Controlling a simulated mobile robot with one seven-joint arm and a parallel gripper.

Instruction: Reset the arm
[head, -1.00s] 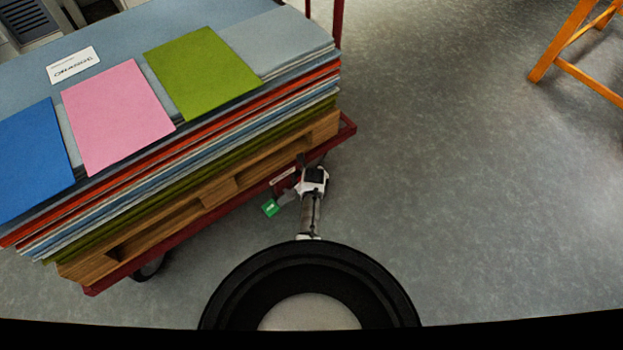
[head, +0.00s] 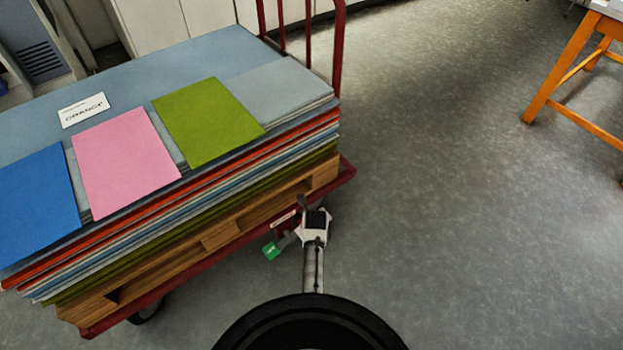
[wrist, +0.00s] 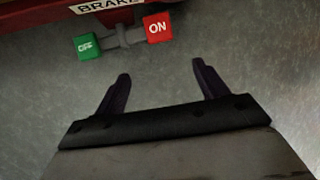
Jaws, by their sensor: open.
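My gripper (wrist: 160,92) is open and empty in the wrist view, its two dark fingers spread apart over the grey floor. Just beyond the fingertips is a brake lever with a green OFF pad (wrist: 89,46) and a red ON pad (wrist: 157,27). The fingers are apart from both pads in the picture. In the head view my gripper (head: 303,205) is at the low side of the trolley, and the green pad (head: 271,250) shows at its left. The red pad is hard to make out there.
A red trolley (head: 347,178) carries a wooden pallet (head: 150,272) stacked with coloured sheets. A white card (head: 84,110) lies on top beside blue, pink and green sheets. A table with orange legs (head: 558,70) stands at the far right. The floor (head: 450,220) between is clear.

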